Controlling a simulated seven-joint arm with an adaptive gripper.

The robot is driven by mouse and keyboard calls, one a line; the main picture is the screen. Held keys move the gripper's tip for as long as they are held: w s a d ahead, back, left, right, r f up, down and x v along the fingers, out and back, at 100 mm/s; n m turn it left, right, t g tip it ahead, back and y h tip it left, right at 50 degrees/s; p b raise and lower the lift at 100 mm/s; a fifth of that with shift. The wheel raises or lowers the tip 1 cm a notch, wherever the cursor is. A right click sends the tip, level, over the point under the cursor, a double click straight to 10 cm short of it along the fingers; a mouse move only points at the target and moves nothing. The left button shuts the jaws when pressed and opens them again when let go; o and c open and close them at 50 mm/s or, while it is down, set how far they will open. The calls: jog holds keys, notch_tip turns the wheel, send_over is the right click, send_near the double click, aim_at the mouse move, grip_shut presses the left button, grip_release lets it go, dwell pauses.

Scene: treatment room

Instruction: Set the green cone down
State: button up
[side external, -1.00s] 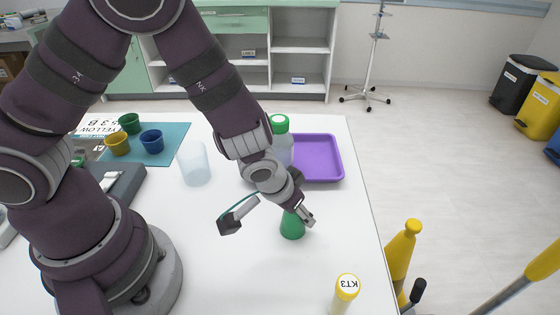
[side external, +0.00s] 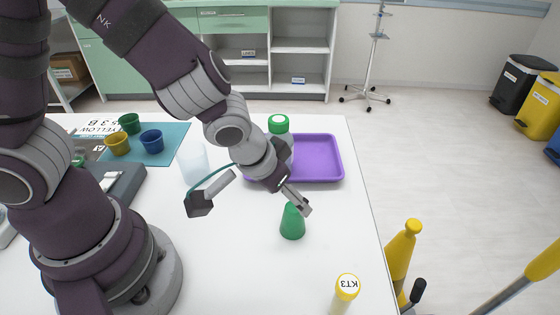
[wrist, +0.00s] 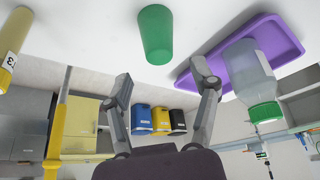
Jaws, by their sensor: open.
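The green cone (side external: 292,222) stands upright on the white table, in front of the purple tray. It also shows in the wrist view (wrist: 155,36), beyond my fingertips and apart from them. My gripper (side external: 296,200) is open and empty, just above the cone's top in the side view. In the wrist view its two fingers (wrist: 166,84) are spread wide with nothing between them.
A purple tray (side external: 325,158) and a green-capped bottle (side external: 279,125) stand behind the cone. A clear cup (side external: 194,166) is to the left. A yellow-capped tube (side external: 345,290) stands near the front right. Small cups (side external: 152,141) sit on a blue mat (side external: 178,134). Table around the cone is clear.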

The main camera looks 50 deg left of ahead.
jog(key=s+a+r, duration=0.3)
jog(key=a+r, duration=0.1)
jog(key=r, duration=0.2)
jog(key=s+a+r, duration=0.4)
jog(key=a+r, duration=0.1)
jog(key=r, duration=0.2)
jog(key=shift+s+a+m+t, duration=0.25)
jog(key=shift+s+m+t, duration=0.05)
jog(key=shift+m, duration=0.1)
